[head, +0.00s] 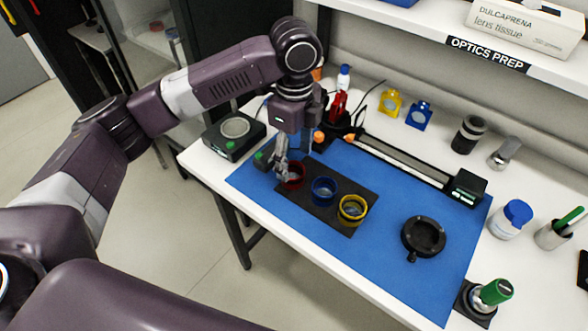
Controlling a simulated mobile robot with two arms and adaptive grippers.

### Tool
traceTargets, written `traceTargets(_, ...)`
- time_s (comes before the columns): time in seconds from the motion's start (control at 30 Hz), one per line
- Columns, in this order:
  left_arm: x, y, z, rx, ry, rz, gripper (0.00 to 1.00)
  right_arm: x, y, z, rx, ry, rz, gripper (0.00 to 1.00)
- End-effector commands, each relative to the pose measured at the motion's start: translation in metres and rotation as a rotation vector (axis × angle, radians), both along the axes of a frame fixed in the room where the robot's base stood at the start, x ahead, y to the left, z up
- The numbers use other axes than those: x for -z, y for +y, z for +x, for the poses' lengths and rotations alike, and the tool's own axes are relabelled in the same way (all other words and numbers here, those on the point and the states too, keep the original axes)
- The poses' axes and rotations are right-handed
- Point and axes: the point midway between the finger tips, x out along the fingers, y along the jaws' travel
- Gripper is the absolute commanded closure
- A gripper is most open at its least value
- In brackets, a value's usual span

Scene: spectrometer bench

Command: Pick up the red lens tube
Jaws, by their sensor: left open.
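The red lens tube (294,178) stands at the left end of a dark holder plate (335,225) on the blue mat (385,188). A blue tube (324,191) and a yellow tube (352,210) stand in the same row to its right. My left gripper (281,172) points down at the left side of the red tube and is open. Its fingers overlap the tube's left rim in the picture; I cannot tell whether they touch it. My right gripper is not in view.
A black ring mount (424,236) lies on the mat to the right. A rail with a black end block (466,187) runs behind the plate. A grey device with a round top (234,134) stands at the left. A blue-capped jar (511,220) stands at the right.

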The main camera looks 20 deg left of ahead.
Motion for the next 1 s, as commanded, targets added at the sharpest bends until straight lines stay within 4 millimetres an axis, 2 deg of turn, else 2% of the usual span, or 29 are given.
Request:
traceTargets(0.1,0.014,0.004,0.0,-0.004,0.003,0.002,0.41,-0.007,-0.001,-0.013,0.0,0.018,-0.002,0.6)
traceTargets(0.23,0.035,0.005,0.002,-0.003,0.003,0.002,0.41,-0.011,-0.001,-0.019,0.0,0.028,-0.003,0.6)
traceTargets(0.4,0.049,0.005,0.002,-0.003,0.0,0.0,0.41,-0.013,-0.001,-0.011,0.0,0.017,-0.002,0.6)
traceTargets(0.63,0.051,0.005,0.002,-0.003,-0.001,0.001,0.42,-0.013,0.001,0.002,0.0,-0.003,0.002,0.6)
traceTargets(1.0,0.05,0.005,0.002,-0.003,-0.001,0.0,0.83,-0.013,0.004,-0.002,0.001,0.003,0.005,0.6)
